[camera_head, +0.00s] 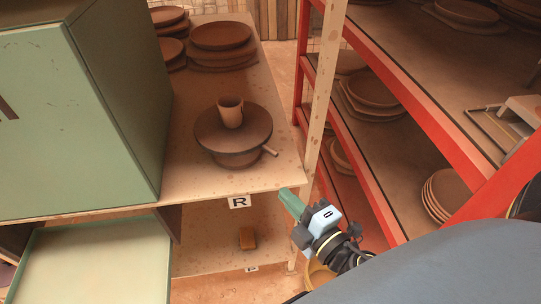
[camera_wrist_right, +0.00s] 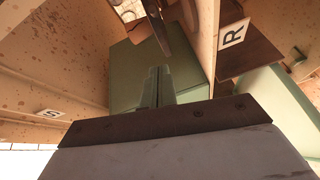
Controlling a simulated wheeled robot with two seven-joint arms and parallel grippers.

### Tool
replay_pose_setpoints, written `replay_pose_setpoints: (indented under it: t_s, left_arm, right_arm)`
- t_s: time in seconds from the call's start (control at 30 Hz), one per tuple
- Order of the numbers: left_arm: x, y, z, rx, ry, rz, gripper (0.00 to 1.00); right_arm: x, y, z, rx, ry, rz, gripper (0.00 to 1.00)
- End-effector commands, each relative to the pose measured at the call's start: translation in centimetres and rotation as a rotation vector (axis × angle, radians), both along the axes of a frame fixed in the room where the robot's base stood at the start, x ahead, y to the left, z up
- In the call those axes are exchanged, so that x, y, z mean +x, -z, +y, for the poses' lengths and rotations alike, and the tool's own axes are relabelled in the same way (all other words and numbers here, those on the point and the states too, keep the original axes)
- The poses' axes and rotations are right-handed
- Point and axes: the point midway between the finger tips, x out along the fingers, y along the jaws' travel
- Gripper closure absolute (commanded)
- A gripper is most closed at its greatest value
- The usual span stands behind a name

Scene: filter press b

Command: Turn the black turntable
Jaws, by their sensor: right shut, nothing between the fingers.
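The turntable (camera_head: 213,140) is a dark round disc on a lower base, standing on the wooden shelf top. A small clay cup (camera_head: 230,111) stands upright on it. A short peg or handle (camera_head: 270,150) sticks out at its right side. My right gripper (camera_head: 286,194) has green fingers and is shut and empty, just off the shelf's front edge, below and right of the turntable and apart from it. Its fingers show pressed together in the right wrist view (camera_wrist_right: 158,84). I cannot clearly make out the turntable in that view. My left gripper is not in view.
A green cabinet (camera_head: 130,90) stands left of the turntable. Stacked clay plates (camera_head: 221,37) lie behind it. A wooden post (camera_head: 321,90) and a red rack (camera_head: 420,105) stand to the right. The shelf edge bears an "R" label (camera_head: 239,202).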

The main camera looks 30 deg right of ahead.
Motion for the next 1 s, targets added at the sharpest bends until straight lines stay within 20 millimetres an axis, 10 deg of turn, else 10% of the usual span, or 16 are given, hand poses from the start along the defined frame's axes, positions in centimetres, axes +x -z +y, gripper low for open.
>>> replay_pose_setpoints:
  t_s: [0.63,1.0]
  left_arm:
    - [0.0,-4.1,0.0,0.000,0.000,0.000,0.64]
    - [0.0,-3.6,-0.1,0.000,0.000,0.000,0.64]
  right_arm:
    - [10.0,0.2,0.9,0.000,-0.001,-0.002,1.00]
    - [11.0,1.3,-2.7,0.002,-0.001,0.000,1.00]
